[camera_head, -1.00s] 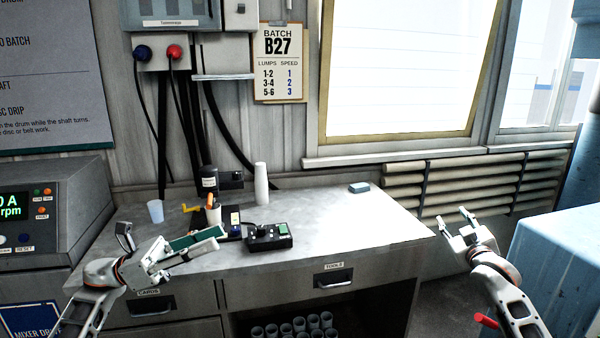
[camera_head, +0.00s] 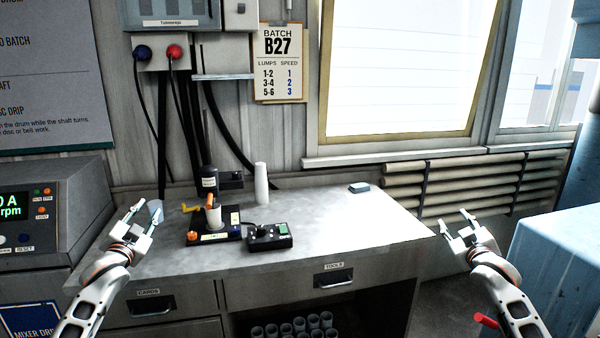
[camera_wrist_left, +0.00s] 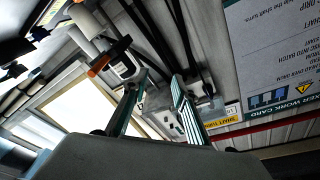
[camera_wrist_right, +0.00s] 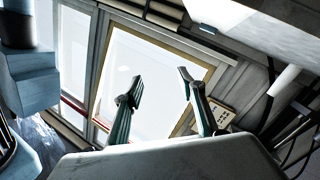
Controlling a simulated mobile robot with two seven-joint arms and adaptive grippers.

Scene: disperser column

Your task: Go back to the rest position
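My left gripper (camera_head: 143,216) is in front of the left end of the bench, pointing up and away. Its two fingers are spread with nothing between them, and the left wrist view shows the same empty gap (camera_wrist_left: 155,108). My right gripper (camera_head: 453,224) is beyond the bench's right end, also pointing up and away. Its fingers are apart and empty, as the right wrist view also shows (camera_wrist_right: 160,100). Both arms come up from the bottom of the head view in a near-mirrored pose.
The grey bench (camera_head: 345,220) carries a black control box (camera_head: 268,237), a small stand with a cup (camera_head: 214,217), a white cylinder (camera_head: 261,183) and a blue-grey block (camera_head: 359,187). A pale cup is partly hidden behind my left gripper.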

